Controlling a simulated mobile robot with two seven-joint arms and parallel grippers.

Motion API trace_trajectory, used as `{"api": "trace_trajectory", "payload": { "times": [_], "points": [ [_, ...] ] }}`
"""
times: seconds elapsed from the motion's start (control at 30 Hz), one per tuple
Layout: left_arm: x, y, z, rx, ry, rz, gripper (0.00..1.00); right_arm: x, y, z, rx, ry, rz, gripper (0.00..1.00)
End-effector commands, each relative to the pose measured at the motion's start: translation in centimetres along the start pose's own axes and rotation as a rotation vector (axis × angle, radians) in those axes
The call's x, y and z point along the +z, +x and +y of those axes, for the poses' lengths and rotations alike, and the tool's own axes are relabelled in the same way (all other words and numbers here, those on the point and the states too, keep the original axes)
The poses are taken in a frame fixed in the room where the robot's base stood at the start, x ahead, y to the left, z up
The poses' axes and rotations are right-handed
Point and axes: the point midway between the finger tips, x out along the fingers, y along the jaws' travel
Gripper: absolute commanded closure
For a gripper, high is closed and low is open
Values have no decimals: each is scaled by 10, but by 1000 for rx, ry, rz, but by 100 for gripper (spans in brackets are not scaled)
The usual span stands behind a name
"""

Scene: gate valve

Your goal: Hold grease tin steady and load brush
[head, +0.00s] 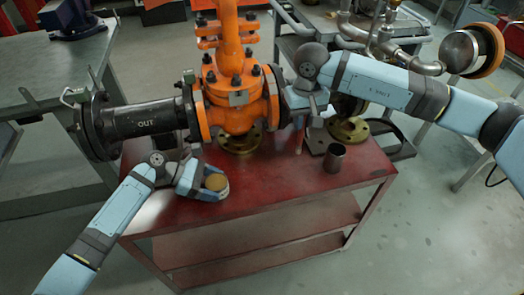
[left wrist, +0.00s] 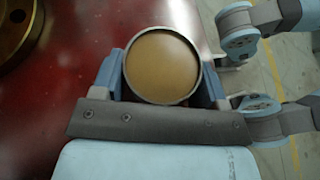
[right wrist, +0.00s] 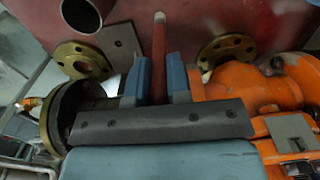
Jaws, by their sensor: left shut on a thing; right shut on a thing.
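The grease tin (head: 215,183) is a small round tin with tan grease, on the red bench top at front left. In the left wrist view the tin (left wrist: 162,62) is upright and open, grease surface smooth. My left gripper (head: 203,183) is shut around its sides. My right gripper (head: 309,108) is shut on the brush, in front of the valve's right side and above the bench. In the right wrist view the brush (right wrist: 158,55) is a thin reddish stick with a pale end, between the fingers. It is apart from the tin.
The orange gate valve (head: 232,100) stands behind, with a black pipe (head: 143,121) marked OUT on its left. A metal cup (head: 334,158) stands on the red bench (head: 270,190), right of the tin. Brass flanges (head: 347,131) lie behind. Bench between tin and cup is clear.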

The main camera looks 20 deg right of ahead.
Motion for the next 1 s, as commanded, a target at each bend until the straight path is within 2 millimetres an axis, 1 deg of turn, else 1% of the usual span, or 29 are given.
{"api": "trace_trajectory", "payload": {
  "times": [0.43, 0.5, 0.57, 0.67, 0.9, 1.0],
  "points": [
    [0, 0, 0, 0, 1, 0, 46, 0, 0, 0, 0, 0, 0, 100],
    [0, 0, 0, 0, 1, 0, 46, 0, -1, -3, -5, -1, 1, 100],
    [0, 0, 0, 0, 1, 0, 46, 0, -2, -11, -18, -2, 4, 100],
    [0, 0, 0, 0, 1, 0, 46, 0, -6, -37, -60, -5, 12, 100],
    [0, 0, 0, 0, 1, 0, 46, 12, -27, -131, -223, -7, 18, 100],
    [0, 0, 0, 0, 1, -1, 46, 18, -36, -163, -280, -5, 14, 100]
  ]
}}
